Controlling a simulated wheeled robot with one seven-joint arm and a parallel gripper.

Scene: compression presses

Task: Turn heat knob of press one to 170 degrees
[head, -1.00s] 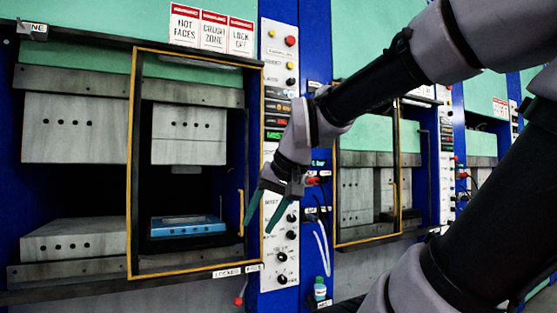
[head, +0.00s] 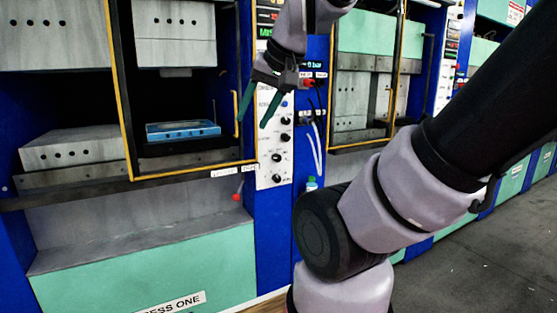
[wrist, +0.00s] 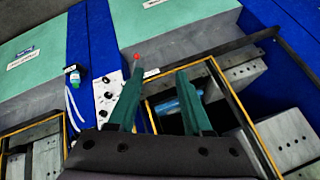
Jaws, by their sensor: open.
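Press one, named by a sign (head: 170,303) low on its front, has a white control panel (head: 265,170) on its right side. Several black knobs run down it, among them an upper knob (head: 285,121) and a bottom knob (head: 276,178). Their labels and settings are too small to read, so I cannot tell which is the heat knob. My gripper (head: 252,123) is open and empty, its green fingers pointing down in front of the panel's left edge.
The yellow-edged guard frame (head: 122,110) stands left of the panel, with a blue block (head: 182,131) inside the press. A red-ended lever (head: 236,197) sticks out below. Grey floor (head: 478,235) is clear at right.

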